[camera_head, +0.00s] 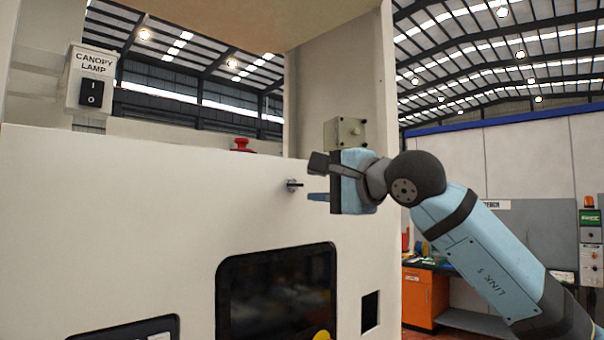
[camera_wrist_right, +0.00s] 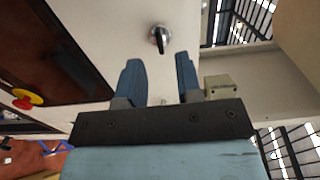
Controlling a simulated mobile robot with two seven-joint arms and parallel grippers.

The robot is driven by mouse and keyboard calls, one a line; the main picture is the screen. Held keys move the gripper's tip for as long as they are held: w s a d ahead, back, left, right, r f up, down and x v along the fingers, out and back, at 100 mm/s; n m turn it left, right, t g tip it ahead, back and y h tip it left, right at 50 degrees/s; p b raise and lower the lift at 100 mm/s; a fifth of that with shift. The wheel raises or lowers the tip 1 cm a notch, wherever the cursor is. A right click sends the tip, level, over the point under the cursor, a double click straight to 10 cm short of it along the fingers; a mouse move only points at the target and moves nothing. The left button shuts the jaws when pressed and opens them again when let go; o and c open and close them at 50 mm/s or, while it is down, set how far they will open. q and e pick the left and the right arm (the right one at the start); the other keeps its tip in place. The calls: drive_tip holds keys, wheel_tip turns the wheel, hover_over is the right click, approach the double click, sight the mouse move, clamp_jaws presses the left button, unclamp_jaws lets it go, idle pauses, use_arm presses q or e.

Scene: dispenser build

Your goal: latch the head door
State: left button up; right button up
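The head door (camera_head: 130,210) is a large cream panel that looks closed in the camera_head view. A small quarter-turn latch (camera_head: 293,185) with a dark handle sits near its upper right. My right gripper (camera_head: 318,180) is just right of the latch, with its fingers pointing at it and apart from it. In the right wrist view the latch (camera_wrist_right: 159,38) is a round metal disc with a black handle, beyond the fingertips and roughly centred between them. The right gripper (camera_wrist_right: 158,62) is open and empty. My left gripper is not in view.
A dark window (camera_head: 275,295) lies below the latch, with a small black square opening (camera_head: 370,311) to its right. A grey box (camera_head: 345,132) stands behind my right gripper. A red button (camera_head: 242,145) and a canopy lamp switch (camera_head: 90,92) are above the panel.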

sight(298, 185)
drive_tip(key=shift+p+x, duration=0.6)
drive_tip(key=shift+x, duration=1.6)
drive_tip(key=shift+c, duration=0.2)
